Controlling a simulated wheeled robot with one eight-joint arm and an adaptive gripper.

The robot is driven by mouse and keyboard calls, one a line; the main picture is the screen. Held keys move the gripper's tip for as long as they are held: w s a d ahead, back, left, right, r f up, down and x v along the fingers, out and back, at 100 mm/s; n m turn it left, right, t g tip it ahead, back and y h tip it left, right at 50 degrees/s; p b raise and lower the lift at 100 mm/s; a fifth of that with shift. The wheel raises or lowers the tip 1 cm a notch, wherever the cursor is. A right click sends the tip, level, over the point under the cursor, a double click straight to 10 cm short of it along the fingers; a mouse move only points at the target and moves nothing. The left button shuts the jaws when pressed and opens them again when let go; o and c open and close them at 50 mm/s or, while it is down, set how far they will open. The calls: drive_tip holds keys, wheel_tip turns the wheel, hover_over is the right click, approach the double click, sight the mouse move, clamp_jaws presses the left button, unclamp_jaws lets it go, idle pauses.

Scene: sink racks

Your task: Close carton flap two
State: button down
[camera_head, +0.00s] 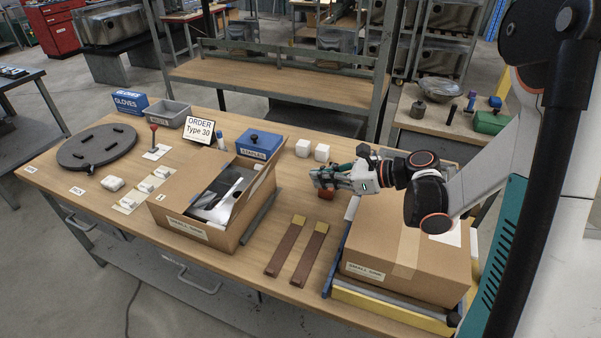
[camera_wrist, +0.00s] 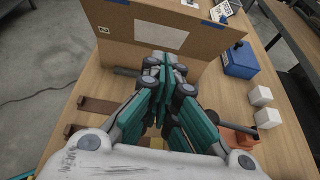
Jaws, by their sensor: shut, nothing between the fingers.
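An open brown carton (camera_head: 190,230) stands on the middle of the wooden bench, with a shiny metal piece (camera_head: 222,205) inside. In the wrist view a brown cardboard panel (camera_wrist: 215,38) with a pale label rises just ahead of my fingers. My gripper (camera_head: 318,178) is shut and empty, above the bench to the right of the carton. It also shows in the wrist view (camera_wrist: 164,62); whether its tips touch the panel is unclear.
A closed carton (camera_head: 385,250) sits at the right bench end. Two brown strips (camera_head: 299,252) lie between the cartons. A blue staples box (camera_head: 258,143), white cubes (camera_head: 322,152) and an orange-red item (camera_head: 326,194) are near my gripper. An order sign (camera_head: 199,130) stands behind the open carton.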

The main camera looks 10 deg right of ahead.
drive_tip(key=b, duration=0.2)
approach(263, 173)
wheel_tip(263, 173, down, 3)
drive_tip(key=w+a, duration=0.1)
drive_tip(key=w+a+r+b, duration=0.1)
drive_tip(key=a, duration=0.1)
drive_tip(key=shift+w+a+r, duration=0.1)
drive_tip(key=shift+a+r, duration=0.1)
drive_tip(key=shift+r, duration=0.1)
